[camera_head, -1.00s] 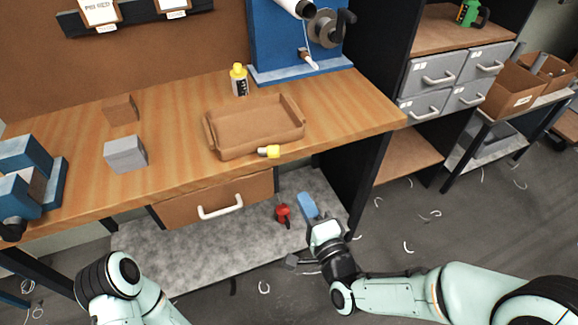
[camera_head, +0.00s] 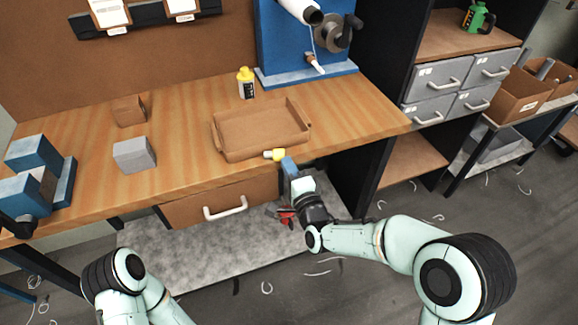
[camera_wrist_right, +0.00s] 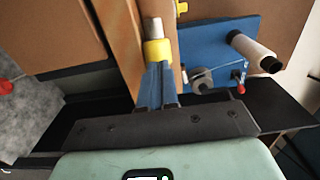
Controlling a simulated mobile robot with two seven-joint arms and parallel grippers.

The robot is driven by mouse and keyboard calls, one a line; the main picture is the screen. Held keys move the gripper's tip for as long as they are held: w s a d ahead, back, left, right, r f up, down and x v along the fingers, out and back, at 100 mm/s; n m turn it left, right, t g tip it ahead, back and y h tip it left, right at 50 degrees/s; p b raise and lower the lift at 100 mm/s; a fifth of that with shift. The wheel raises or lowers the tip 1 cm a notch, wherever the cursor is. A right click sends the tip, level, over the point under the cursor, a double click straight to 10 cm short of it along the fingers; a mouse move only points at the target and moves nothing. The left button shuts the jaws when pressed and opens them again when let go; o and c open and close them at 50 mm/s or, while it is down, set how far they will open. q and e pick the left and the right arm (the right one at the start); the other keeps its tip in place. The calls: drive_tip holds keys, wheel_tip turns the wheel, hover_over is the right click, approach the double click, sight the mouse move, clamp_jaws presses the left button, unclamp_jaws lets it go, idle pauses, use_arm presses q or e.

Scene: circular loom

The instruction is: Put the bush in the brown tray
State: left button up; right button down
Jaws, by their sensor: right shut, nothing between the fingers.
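The bush is a small yellow and silver piece (camera_head: 275,155) on the front edge of the wooden workbench. It lies just in front of the brown tray (camera_head: 262,152). The tray is shallow and looks empty. My right gripper (camera_head: 288,166) has its blue fingers shut and empty, with the tips beside the bush. In the right wrist view the shut fingers (camera_wrist_right: 157,85) point at the bush (camera_wrist_right: 156,48) and overlap its near end; I cannot tell whether they touch. My left arm shows at the lower left, but its gripper is out of view.
A yellow-capped bottle (camera_head: 246,83) stands behind the tray. A grey block (camera_head: 134,155) and a brown block (camera_head: 129,110) sit to its left. A blue machine (camera_head: 290,45) stands at the back. A drawer (camera_head: 222,200) is below the bench top. A red item (camera_head: 286,216) is low beside my right gripper.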

sight(274, 155)
drive_tip(key=b+x, duration=0.2)
drive_tip(key=x, duration=0.1)
idle(0.4)
